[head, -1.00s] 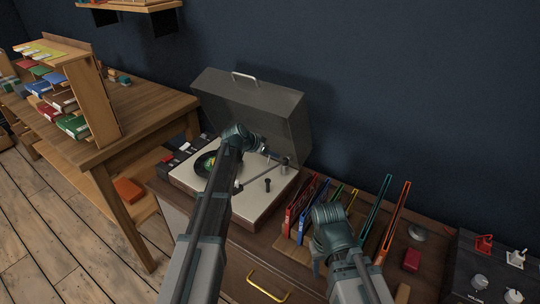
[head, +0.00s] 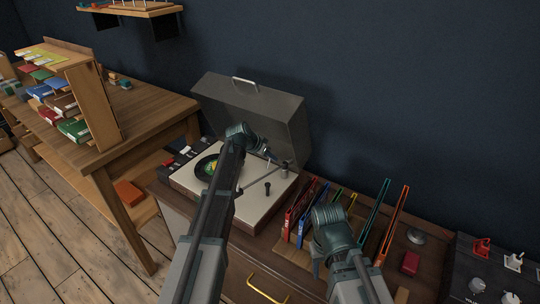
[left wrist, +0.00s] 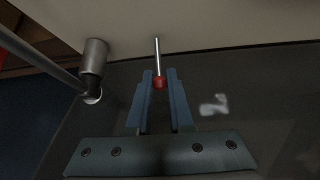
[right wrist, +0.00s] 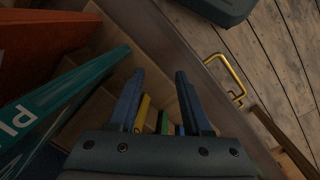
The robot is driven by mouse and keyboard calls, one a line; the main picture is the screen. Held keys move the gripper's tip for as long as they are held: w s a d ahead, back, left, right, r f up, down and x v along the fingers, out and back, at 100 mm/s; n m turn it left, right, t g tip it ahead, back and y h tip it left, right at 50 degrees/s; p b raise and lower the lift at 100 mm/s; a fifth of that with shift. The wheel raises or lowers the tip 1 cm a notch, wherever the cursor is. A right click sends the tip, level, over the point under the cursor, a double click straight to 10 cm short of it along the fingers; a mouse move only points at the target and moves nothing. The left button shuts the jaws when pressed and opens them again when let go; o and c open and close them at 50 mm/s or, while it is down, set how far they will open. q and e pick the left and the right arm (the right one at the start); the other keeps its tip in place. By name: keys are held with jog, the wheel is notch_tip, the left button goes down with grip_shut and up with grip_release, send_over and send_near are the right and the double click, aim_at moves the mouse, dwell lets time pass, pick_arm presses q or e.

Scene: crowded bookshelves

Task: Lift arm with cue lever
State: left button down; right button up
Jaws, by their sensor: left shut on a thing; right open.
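The turntable (head: 253,205) stands on the cabinet with its grey lid (head: 262,108) raised. A record (head: 205,166) is on it, partly hidden by my left arm. The tonearm (head: 256,180) reaches from its base at the right rear toward the front left. My left gripper (head: 274,158) is beside that base. In the left wrist view it is shut on the cue lever (left wrist: 157,55), a thin metal rod whose red tip lies between the fingers. My right gripper (right wrist: 154,78) is open and empty above the record rack.
Upright record sleeves (head: 372,222) stand in a rack right of the turntable, close to my right gripper. A red box (head: 410,262) and a control panel (head: 490,275) lie farther right. A wooden table (head: 130,125) with a book rack stands at the left.

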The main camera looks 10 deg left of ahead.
pick_arm(q)
jog(key=c, duration=0.8)
grip_release()
jog(key=p+v, duration=1)
jog(key=v, duration=0.3)
jog(key=shift+s+r+p, duration=0.15)
jog(key=shift+r+p, duration=0.15)
jog(key=shift+r, duration=0.05)
pick_arm(e)
notch_tip(320, 180, up, 10)
jog(key=shift+r, duration=0.25)
pick_arm(q)
jog(key=shift+a, duration=0.15)
